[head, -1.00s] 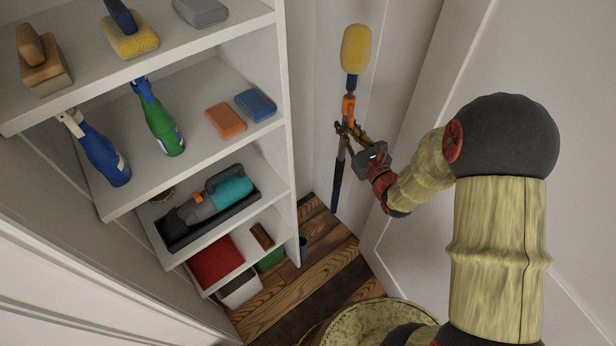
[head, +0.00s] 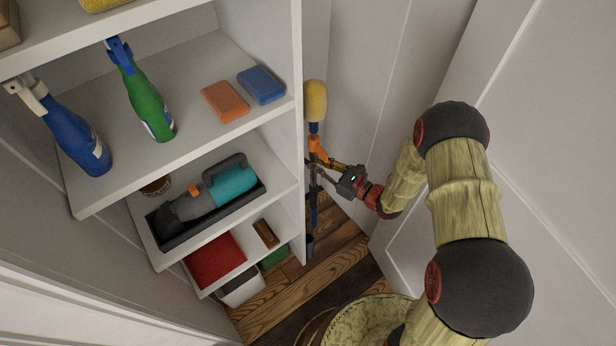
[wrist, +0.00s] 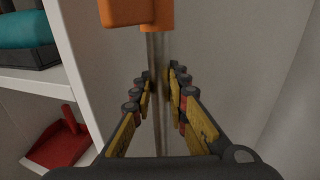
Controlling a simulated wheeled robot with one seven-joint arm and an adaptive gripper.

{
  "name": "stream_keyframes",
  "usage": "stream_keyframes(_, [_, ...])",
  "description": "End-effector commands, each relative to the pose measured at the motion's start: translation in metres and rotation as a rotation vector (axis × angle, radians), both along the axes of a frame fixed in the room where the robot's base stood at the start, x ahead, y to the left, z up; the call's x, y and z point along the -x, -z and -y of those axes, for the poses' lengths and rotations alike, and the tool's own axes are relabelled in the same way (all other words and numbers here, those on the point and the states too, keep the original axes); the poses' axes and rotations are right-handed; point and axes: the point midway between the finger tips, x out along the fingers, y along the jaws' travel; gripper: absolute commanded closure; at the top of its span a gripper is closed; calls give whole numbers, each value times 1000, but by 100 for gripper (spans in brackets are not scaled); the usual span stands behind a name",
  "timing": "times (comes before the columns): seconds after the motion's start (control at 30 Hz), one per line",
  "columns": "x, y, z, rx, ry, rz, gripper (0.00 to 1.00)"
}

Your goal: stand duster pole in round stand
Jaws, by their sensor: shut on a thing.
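In the wrist view the shaft (wrist: 157,60) runs between the fingers (wrist: 160,88). A small dark blue-grey cup, seemingly the round stand (head: 309,245), is on the floor beside the shelf, partly hidden. The pole's lower end is close above or at it; I cannot tell whether it is inside.
The white shelf unit (head: 298,130) is close to the pole's left. It holds spray bottles, sponges, a teal handheld cleaner (head: 225,187) and a red dustpan (head: 215,258). Walls are behind and to the right. Plank floor (head: 335,245) is clear to the stand's right.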

Motion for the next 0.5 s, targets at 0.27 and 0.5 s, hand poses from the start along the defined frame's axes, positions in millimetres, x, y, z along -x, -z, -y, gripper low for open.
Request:
stream_keyframes(0.27, [16, 34, -19, -14, -92, 1, 100])
stream_keyframes(0.5, [16, 34, -20, -13, -96, 2, 100])
